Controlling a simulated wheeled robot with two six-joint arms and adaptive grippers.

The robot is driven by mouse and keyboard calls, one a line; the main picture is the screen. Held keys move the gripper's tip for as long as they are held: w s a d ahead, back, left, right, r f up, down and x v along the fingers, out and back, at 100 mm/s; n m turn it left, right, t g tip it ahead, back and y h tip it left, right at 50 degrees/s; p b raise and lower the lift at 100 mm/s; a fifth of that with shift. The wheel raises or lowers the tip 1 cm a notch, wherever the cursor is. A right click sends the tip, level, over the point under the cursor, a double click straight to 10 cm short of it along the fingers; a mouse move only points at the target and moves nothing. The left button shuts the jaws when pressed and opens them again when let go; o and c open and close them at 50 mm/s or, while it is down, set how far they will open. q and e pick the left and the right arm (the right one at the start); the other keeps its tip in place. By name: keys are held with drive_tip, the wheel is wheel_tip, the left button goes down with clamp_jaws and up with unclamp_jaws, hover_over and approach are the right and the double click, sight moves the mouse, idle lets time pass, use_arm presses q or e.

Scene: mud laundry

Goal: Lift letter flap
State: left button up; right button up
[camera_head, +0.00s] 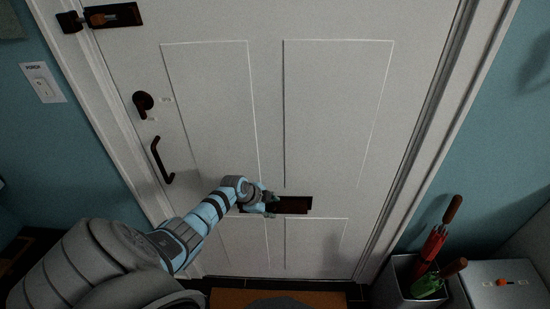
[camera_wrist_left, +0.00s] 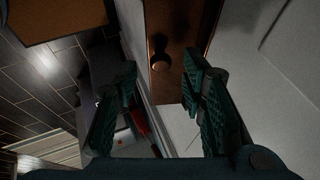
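The letter flap (camera_head: 293,205) is a dark reddish-brown plate low on the white door. In the left wrist view the flap (camera_wrist_left: 168,84) shows close up as a brown plate with a round knob (camera_wrist_left: 189,58). My left gripper (camera_head: 271,203) is at the left part of the flap in the head view and hides that part. In the left wrist view my left gripper (camera_wrist_left: 162,76) is open, with its two green fingers apart and nothing between them. The knob lies beyond the fingertips. I cannot tell whether a finger touches the plate. My right gripper is not in view.
The white door (camera_head: 220,110) has a dark pull handle (camera_head: 160,160), a lock knob (camera_head: 143,102) and a bolt (camera_head: 112,15). A grey bin with umbrellas (camera_head: 400,285) and a grey box (camera_head: 500,285) stand at the lower right. An orange-brown mat (camera_head: 232,298) lies below the door.

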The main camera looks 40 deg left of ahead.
use_arm(q)
drive_tip(key=v, duration=1.2)
drive_tip(key=shift+r, duration=0.25)
